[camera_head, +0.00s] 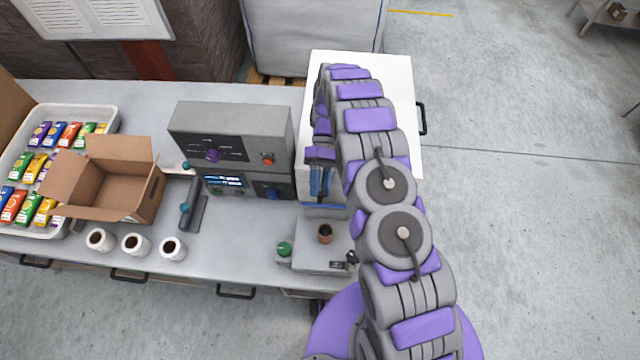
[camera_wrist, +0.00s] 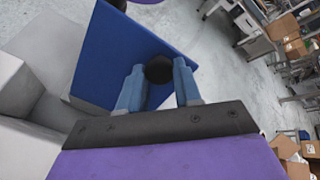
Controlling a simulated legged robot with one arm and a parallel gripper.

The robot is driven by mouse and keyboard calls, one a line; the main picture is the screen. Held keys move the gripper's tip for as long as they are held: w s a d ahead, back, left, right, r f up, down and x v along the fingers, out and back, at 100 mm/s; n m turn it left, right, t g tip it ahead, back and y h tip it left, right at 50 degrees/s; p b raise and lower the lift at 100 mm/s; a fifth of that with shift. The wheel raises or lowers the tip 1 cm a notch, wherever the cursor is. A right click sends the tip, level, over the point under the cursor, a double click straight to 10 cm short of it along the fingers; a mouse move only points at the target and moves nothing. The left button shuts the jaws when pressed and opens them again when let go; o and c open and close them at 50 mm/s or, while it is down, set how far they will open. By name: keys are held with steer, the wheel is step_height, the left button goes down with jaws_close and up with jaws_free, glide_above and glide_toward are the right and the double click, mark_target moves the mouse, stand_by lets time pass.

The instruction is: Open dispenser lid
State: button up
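The dispenser lid is a blue panel (camera_wrist: 108,52) with a round black knob (camera_wrist: 159,69), seen close up in the wrist view. My gripper (camera_wrist: 159,76) has its two blue-grey fingers on either side of the knob, and both tips appear to touch it. In the head view my gripper (camera_head: 321,182) points down just right of the grey control unit, and a thin blue strip (camera_head: 325,206) shows below it. My arm hides most of the dispenser there. I cannot tell how far the lid is tilted.
The grey control unit (camera_head: 232,122) with knobs and a display stands close left of my gripper. A small scale (camera_head: 318,258) with a brown cup (camera_head: 324,233) is in front. Three white cups (camera_head: 135,244), an open carton (camera_head: 112,185) and a packet tray (camera_head: 18,150) are left.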

steer(key=o, duration=0.4)
steer(key=shift+r, duration=0.1)
steer(key=r, duration=0.1)
steer(key=s+r+p, duration=0.2)
steer(key=shift+d+r, duration=0.15)
steer(key=shift+d, duration=0.15)
steer(key=s+d+b, duration=0.1)
steer(key=s, duration=0.3)
steer(key=s+d+r+b, duration=0.1)
steer(key=s+d, duration=0.1)
steer(key=s, duration=0.2)
steer(key=s+d+b, duration=0.1)
steer(key=s+d, duration=0.1)
steer(key=s, duration=0.3)
steer(key=shift+r, duration=0.2)
stand_by(0.5)
